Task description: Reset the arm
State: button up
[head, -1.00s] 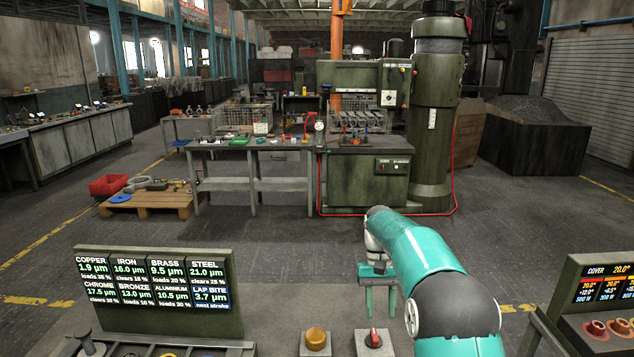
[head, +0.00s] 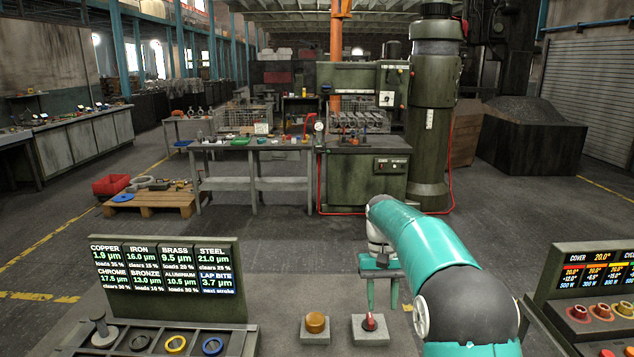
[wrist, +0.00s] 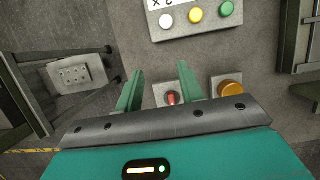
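My teal arm reaches forward at the right of centre in the head view and bends down to my gripper (head: 382,290). The gripper's two green fingers point down, apart and with nothing seen between them but the view below. In the wrist view the open gripper (wrist: 160,88) hangs over the grey surface. A grey box with a red knob (wrist: 171,98) shows between and beyond its fingers. The same red knob (head: 369,321) stands in front of the gripper in the head view.
An amber button (head: 315,322) sits left of the red knob. A display board (head: 170,278) with colored rings stands at front left. A control panel (head: 590,290) is at front right. The workbench (head: 228,184) and green machine (head: 365,180) stand farther back, beyond open floor.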

jog(key=s+r+t, duration=0.5)
jog(key=s+r, duration=0.7)
jog(key=s, duration=0.4)
jog(key=s+f+t, duration=0.4)
jog(key=s, duration=1.2)
jog(key=shift+s+d, duration=0.15)
jog(key=shift+a+f, duration=0.1)
jog(key=shift+a, duration=0.15)
